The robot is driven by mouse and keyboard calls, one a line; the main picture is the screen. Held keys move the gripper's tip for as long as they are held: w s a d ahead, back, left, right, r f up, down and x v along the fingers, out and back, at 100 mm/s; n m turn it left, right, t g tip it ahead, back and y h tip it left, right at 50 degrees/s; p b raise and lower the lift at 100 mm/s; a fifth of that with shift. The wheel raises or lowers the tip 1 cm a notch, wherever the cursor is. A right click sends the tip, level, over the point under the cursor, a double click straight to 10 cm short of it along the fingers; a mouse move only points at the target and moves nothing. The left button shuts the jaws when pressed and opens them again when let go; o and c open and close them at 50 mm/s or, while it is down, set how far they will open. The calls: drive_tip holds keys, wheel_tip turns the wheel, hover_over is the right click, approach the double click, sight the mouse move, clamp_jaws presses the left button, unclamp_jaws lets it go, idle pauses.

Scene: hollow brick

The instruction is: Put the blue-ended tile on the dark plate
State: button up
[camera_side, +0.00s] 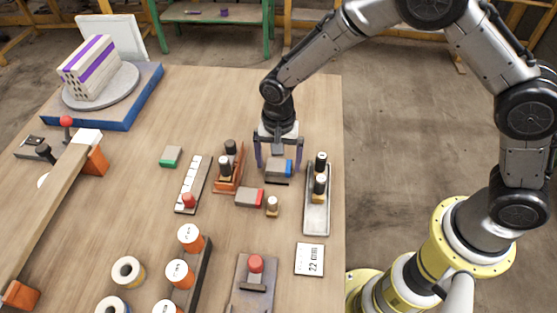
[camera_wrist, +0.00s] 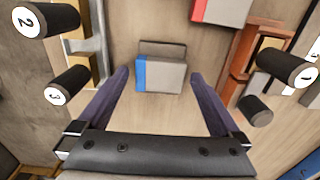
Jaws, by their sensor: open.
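The blue-ended tile (camera_side: 276,169) is light grey with a blue end, in the middle of the table at the right. It also shows in the wrist view (camera_wrist: 165,76), lying flat with its blue end to the left. A dark strip of the dark plate (camera_side: 276,183) shows along the tile's near edge; in the wrist view the plate (camera_wrist: 163,47) shows along the tile's upper edge. The tile hides the rest of the plate, so full contact is unclear. My gripper (camera_side: 274,164) is open around the tile, its purple fingers apart on both sides; gaps show in the wrist view (camera_wrist: 158,76).
A red-ended tile (camera_side: 249,197) and a small peg (camera_side: 272,206) stand near in front. An orange rack (camera_side: 225,187) is left and a grey tray (camera_side: 316,218) with dark-topped pegs is right, both close. A green-ended tile (camera_side: 171,156) lies farther left.

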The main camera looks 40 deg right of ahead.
sight(279, 165)
drive_tip(key=s+d+r+n+t, duration=0.1)
drive_tip(key=s+d+r, duration=0.15)
drive_tip(key=r, duration=0.65)
drive_tip(key=s+d+r+n, duration=0.1)
drive_tip(key=d+r, duration=0.2)
drive_tip(key=r, duration=0.6)
drive_tip(key=s+d+r+n+t, duration=0.2)
drive_tip(key=s+d, duration=0.4)
drive_tip(key=s, duration=0.4)
drive_tip(key=s+d+r+n+t, duration=0.2)
drive_tip(key=s+d+r+n, duration=0.2)
drive_tip(key=s, duration=0.6)
drive_tip(key=shift+s+d+n+t, duration=0.35)
drive_tip(key=shift+d+n, duration=0.15)
drive_tip(key=shift+d, duration=0.75)
